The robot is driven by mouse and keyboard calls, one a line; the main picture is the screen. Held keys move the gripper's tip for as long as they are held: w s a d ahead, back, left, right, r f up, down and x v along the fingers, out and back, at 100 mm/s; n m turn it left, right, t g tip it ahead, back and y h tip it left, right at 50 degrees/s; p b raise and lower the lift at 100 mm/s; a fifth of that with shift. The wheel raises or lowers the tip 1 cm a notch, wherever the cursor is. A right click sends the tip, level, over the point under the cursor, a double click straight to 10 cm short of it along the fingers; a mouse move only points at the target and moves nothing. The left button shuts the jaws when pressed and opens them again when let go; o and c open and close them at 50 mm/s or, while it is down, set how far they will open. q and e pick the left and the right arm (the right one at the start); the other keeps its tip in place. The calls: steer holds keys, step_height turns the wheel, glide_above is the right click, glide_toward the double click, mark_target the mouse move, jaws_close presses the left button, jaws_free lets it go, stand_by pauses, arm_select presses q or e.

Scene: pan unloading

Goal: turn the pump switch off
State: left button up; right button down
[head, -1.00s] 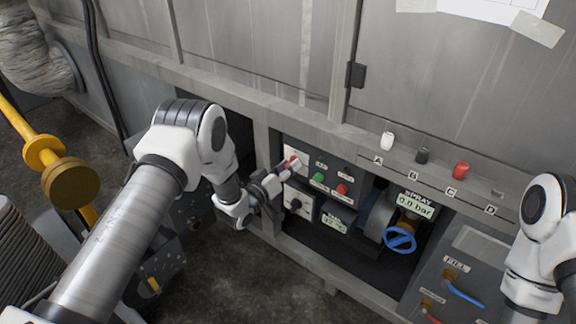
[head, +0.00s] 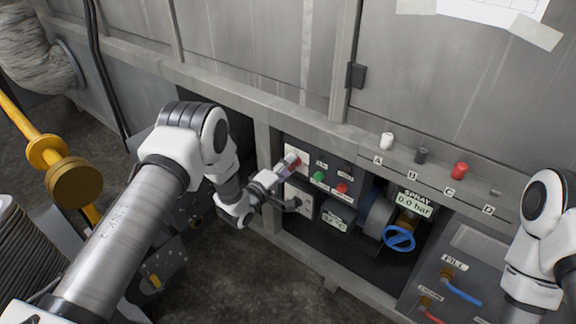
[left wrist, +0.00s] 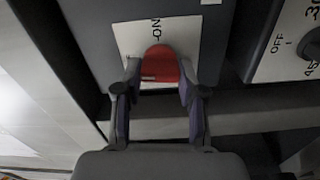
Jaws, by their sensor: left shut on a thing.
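The pump switch is a red rotary handle (left wrist: 160,62) on a white plate (left wrist: 127,38). In the left wrist view, a sideways label that seems to read "ON" lies just beyond the handle; no OFF mark for it shows. My left gripper (left wrist: 158,76) has one finger on each side of the handle and is shut on it. In the head view, my left gripper (head: 289,163) is at the left of the control panel and covers most of the switch. My right arm shows at the right edge, but its gripper is out of view.
Green (head: 318,177) and red (head: 342,188) buttons sit right of the switch. A second dial (left wrist: 312,45) with an OFF mark is on a nearby box. A blue valve wheel (head: 399,238) and a spray display (head: 414,205) reading 0.0 bar are farther right.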

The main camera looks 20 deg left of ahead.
arm_select(q)
steer(key=shift+n, duration=0.7)
steer(key=o, duration=1.1)
steer(key=shift+o, duration=0.2)
steer(key=v, duration=1.2)
